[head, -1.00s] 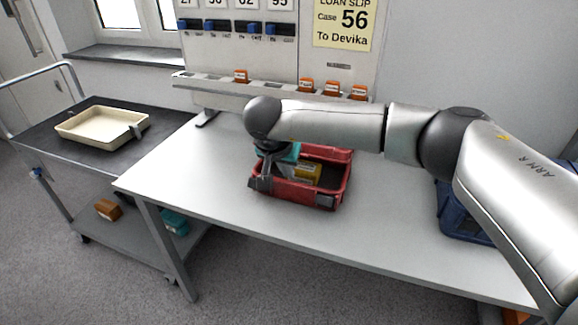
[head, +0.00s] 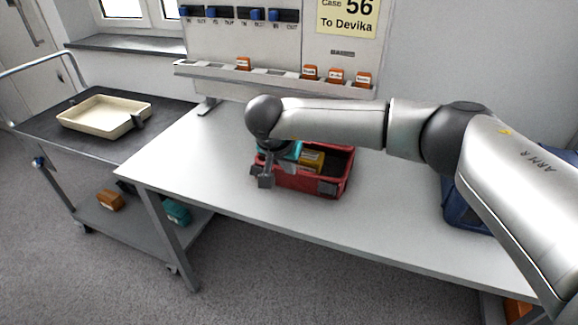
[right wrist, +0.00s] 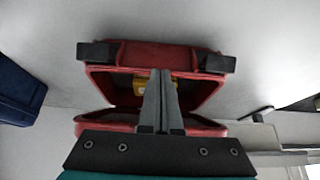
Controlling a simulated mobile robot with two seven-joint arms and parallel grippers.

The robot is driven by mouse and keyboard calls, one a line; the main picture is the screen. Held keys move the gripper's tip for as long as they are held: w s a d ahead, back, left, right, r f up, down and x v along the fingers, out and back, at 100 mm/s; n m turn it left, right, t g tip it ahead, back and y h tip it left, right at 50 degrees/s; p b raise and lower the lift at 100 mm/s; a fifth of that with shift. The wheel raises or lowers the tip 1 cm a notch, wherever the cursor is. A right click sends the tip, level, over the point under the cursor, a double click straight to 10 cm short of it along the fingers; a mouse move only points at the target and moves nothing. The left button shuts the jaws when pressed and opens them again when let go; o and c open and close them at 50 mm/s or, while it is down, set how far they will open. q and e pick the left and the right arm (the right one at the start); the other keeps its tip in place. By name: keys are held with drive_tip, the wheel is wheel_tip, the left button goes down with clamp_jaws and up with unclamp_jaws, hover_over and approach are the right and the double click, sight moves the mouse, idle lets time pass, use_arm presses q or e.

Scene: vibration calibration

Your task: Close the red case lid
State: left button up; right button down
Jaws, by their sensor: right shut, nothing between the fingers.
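The red case (head: 302,184) stands on the white table, its inside showing. A yellow box (head: 312,160) lies in it. In the right wrist view, the case (right wrist: 150,54) shows two black latches on its front, and its open lid (right wrist: 102,121) lies beyond the tray, partly behind my fingers. In the head view my arm hides most of the lid. My right gripper (head: 265,182) is at the left front of the case; whether it touches is unclear. Its fingers (right wrist: 161,88) are shut and empty. My left gripper is not in view.
A blue bin (head: 458,205) stands at the table's right, partly behind my arm. A panel with a ledge (head: 290,80) of orange boxes rises behind the table. A cart (head: 65,140) with a cream tray (head: 92,128) stands left. The table's left part is clear.

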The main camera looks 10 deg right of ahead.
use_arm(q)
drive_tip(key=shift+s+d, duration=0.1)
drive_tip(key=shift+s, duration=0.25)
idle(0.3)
